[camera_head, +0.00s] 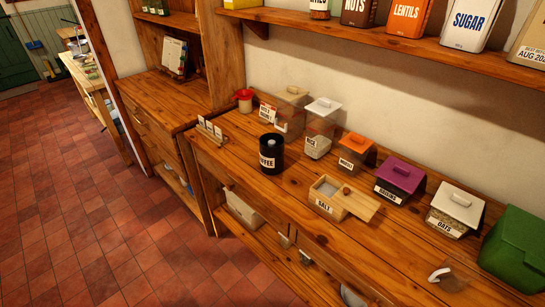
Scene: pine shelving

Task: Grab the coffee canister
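The coffee canister (271,153) is a black cylinder with a white label, of which "FFEE" can be read. It stands upright on the wooden counter (262,197), left of the picture's middle and near the counter's front edge. Neither of my grippers shows in this view, and nothing is holding the canister.
Behind the canister stand clear lidded containers, one with a white lid (322,122). The open salt box (330,199) lies to its right, and a small wooden card holder (210,130) to its left. An upper shelf (390,38) overhangs the back. Bare counter lies in front.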

